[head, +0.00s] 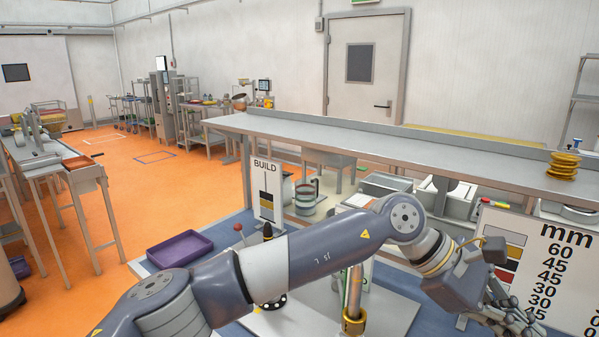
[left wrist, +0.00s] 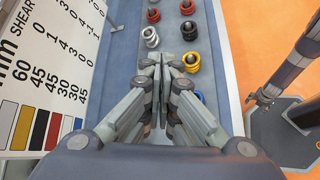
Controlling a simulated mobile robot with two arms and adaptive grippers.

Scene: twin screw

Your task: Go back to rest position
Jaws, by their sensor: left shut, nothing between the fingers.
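My left arm reaches across the head view from the lower left, and its gripper (head: 512,318) is at the lower right, by the white "mm" board (head: 560,262). In the left wrist view the fingers (left wrist: 176,62) are together and empty, above a blue-grey strip. An upright metal shaft (head: 355,285) with a gold collar stands on a pale plate, partly behind my arm. My right gripper is not in view.
A purple tray (head: 180,248) lies left of the "BUILD" board (head: 267,195). A long steel shelf (head: 330,132) crosses behind the work surface, with stacked yellow rings (head: 563,165) at its right end. Orange floor (head: 110,200) is open at the left.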

